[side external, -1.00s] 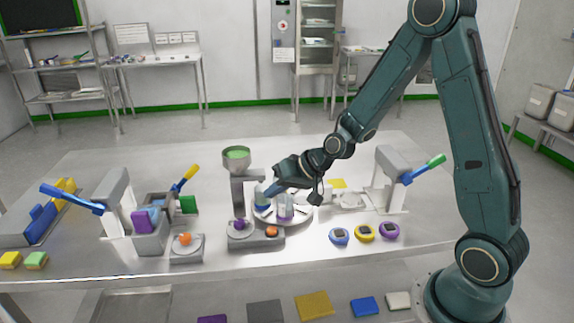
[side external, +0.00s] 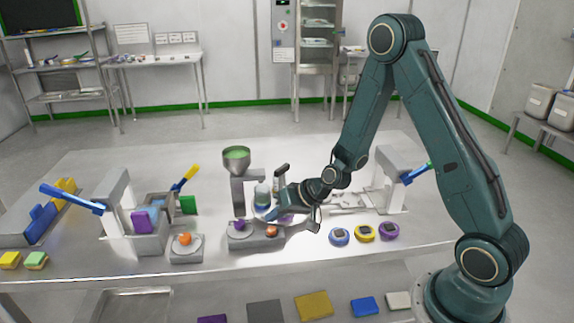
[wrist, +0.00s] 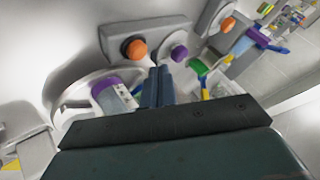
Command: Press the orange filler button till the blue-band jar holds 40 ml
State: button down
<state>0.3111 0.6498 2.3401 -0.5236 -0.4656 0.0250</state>
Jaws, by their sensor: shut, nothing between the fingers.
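The orange filler button (side external: 272,231) sits at the right end of the grey filler base; the wrist view shows it too (wrist: 134,49), with a purple button (wrist: 179,53) beside it. My gripper (side external: 268,212) is shut and empty, held low behind the filler base. In the wrist view its fingertips (wrist: 159,70) point between the two buttons, apart from the orange one. The blue-band jar (side external: 262,190) stands under the filler spout, partly covered by my gripper. Its fill level cannot be read. A purple-band jar (wrist: 106,88) stands on the round plate, mostly hidden in the side view.
The filler hopper (side external: 237,158) holds green material. Another orange button (side external: 185,239) sits on a separate pad to the left. Blue, yellow and purple round devices (side external: 363,232) lie at the right. A press with a blue lever (side external: 72,198) stands at the left.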

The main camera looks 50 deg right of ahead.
aim_at(276, 231)
jog(key=shift+f, duration=0.55)
jog(key=shift+f, duration=0.95)
dwell(2.8)
jog(key=shift+r, duration=0.95)
jog(key=shift+r, duration=0.15)
jog(key=shift+r, duration=2.35)
